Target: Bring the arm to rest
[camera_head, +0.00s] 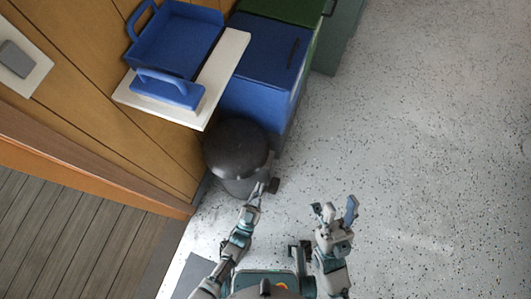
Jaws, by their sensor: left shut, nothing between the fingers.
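My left gripper (258,191) is at the lower middle of the head view, in front of the dark bin. It is shut and I see nothing held in it. My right gripper (335,209) is to the right of it, above the pale floor. Its fingers are spread apart and nothing shows between them. Both arms reach up from the bottom edge of the view, apart from each other.
A dark round bin (237,148) stands close by my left gripper. Behind it are a blue bin (262,62) and a green one (284,10). A blue tray (172,38) rests on a white shelf (225,62). The speckled floor (430,150) at right is clear.

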